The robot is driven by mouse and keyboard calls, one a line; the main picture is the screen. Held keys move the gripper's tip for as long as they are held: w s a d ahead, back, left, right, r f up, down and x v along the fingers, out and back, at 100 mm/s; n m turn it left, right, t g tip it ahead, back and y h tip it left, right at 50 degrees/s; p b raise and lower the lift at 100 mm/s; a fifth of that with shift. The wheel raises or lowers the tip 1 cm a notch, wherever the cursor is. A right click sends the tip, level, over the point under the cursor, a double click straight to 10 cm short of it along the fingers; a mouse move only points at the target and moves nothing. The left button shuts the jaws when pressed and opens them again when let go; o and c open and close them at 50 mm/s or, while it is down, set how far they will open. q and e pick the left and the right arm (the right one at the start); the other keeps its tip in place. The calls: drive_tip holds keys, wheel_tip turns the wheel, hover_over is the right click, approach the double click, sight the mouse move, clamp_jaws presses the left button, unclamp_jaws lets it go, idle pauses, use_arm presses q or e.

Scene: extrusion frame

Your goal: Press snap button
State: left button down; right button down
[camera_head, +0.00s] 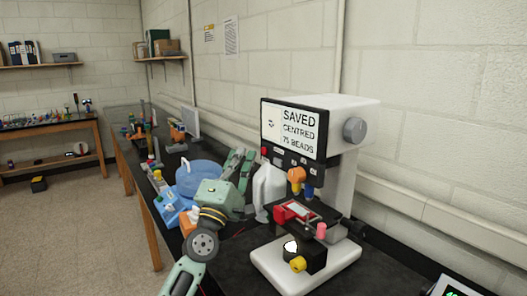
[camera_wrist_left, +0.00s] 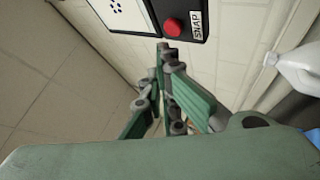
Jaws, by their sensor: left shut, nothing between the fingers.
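The microscope (camera_head: 350,150) stands on the black bench, with a screen (camera_head: 294,129) reading "SAVED CENTRED 75 BEADS". The red snap button (camera_head: 265,151) is at the lower left of the screen's panel. In the left wrist view the round red button (camera_wrist_left: 172,27) sits beside a "SNAP" label (camera_wrist_left: 197,22). My left gripper (camera_head: 248,157) is shut and empty, its fingertips just left of the button in the head view. In the left wrist view the fingertips (camera_wrist_left: 167,50) are just below the button in the picture; a gap or contact cannot be told. My right gripper is out of view.
A white jug (camera_head: 268,187) stands beside the microscope, close behind my left gripper. The stage (camera_head: 305,214) holds a slide under orange and blue objectives (camera_head: 296,180). A blue round device (camera_head: 198,178) and small items crowd the bench to the left.

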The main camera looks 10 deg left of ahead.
use_arm(q)
drive_tip(key=s+a, duration=0.3)
drive_tip(key=shift+p, duration=0.4)
idle(0.5)
